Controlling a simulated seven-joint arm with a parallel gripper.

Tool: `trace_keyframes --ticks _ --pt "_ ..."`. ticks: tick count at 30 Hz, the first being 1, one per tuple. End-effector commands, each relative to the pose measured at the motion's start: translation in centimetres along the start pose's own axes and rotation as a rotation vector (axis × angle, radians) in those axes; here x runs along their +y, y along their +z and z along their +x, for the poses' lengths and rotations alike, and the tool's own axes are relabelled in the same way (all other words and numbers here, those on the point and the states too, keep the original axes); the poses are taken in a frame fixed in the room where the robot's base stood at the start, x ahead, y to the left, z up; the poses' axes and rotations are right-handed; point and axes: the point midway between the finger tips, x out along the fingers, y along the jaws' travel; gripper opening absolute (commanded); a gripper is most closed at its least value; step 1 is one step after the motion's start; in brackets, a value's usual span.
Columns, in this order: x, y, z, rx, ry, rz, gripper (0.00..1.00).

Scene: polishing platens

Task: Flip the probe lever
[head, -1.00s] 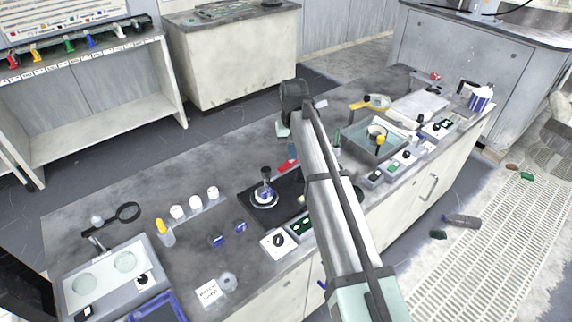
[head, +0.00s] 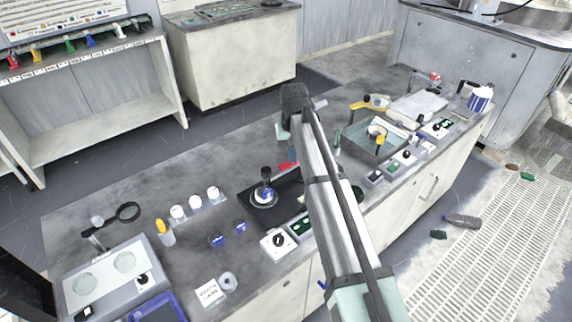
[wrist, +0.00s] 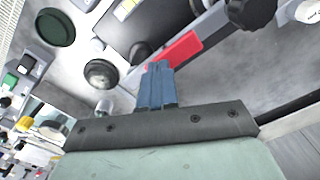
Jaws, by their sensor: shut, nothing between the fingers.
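The probe lever appears to be the part with a red grip (wrist: 180,50) on a grey bar; the grip lies just beyond my fingertips in the wrist view. In the head view a red piece (head: 287,166) shows on the bench just left of my arm, partly hidden by it. My gripper (wrist: 158,68) is shut, its blue fingers together and empty. The fingertips overlap the lower edge of the red grip in the picture; I cannot tell whether they touch it. In the head view my arm hides the fingers.
A black plate with a round holder (head: 264,196) stands left of my arm. A small box with a black knob (head: 278,243) sits at the bench's front edge. A grey tray (head: 372,142) lies to the right. The bench's back left is clear.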

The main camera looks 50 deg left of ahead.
Motion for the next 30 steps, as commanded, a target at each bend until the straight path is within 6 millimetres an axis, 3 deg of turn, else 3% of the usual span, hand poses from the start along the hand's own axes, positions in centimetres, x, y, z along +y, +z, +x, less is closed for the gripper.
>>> trace_keyframes --ticks 8,30 --pt "0.0 0.0 -0.5 0.001 0.0 0.0 0.0" --pt "0.0 -0.1 -5.2 0.001 0.0 0.0 0.0"
